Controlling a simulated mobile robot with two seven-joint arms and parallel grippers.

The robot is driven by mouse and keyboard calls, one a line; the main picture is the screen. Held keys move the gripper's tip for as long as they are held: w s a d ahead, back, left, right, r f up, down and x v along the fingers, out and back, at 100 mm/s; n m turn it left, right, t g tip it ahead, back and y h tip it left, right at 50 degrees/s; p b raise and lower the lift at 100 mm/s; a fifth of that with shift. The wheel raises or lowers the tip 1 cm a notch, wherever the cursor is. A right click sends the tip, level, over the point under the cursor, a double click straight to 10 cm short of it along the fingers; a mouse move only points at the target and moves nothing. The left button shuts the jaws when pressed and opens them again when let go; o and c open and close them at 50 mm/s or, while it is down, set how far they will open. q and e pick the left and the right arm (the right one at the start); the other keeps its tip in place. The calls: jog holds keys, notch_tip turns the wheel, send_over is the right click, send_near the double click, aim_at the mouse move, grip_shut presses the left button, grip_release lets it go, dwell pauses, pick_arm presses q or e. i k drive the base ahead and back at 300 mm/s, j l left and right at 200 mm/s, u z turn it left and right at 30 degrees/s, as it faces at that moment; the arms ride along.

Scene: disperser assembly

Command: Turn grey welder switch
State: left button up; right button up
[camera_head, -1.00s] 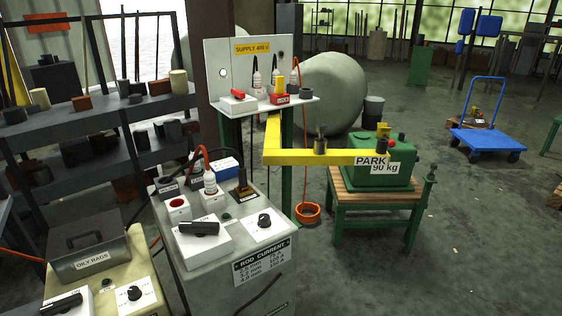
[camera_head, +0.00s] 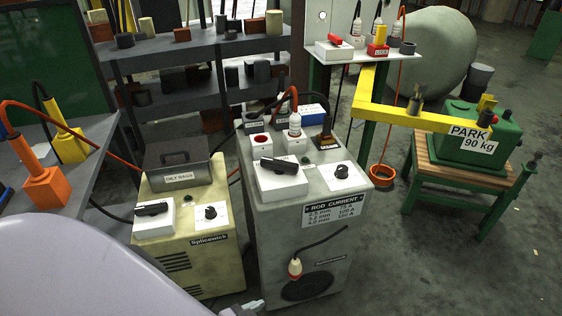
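The grey welder (camera_head: 300,238) stands in the middle, with a "ROD CURRENT" label on its front edge. Its switch is a black handle (camera_head: 281,165) on a white box (camera_head: 279,184) on the welder top. The handle lies roughly left to right, tilting slightly down to the right. A round black knob (camera_head: 342,172) sits to its right. A pale part of my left arm fills the lower left. A small grey tip, probably my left gripper (camera_head: 243,309), shows at the bottom edge, below and apart from the switch; its opening is unclear. My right gripper is out of view.
A yellow welder (camera_head: 190,248) with its own black switch (camera_head: 151,209) and an oily rags box (camera_head: 178,163) stands close on the left. An orange ring (camera_head: 382,175) lies on the floor.

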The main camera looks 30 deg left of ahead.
aim_at(280, 167)
jog(key=u, duration=0.75)
jog(key=i+l+u, duration=0.1)
jog(key=u, duration=0.35)
jog(key=i+l+u, duration=0.1)
jog(key=u, duration=0.35)
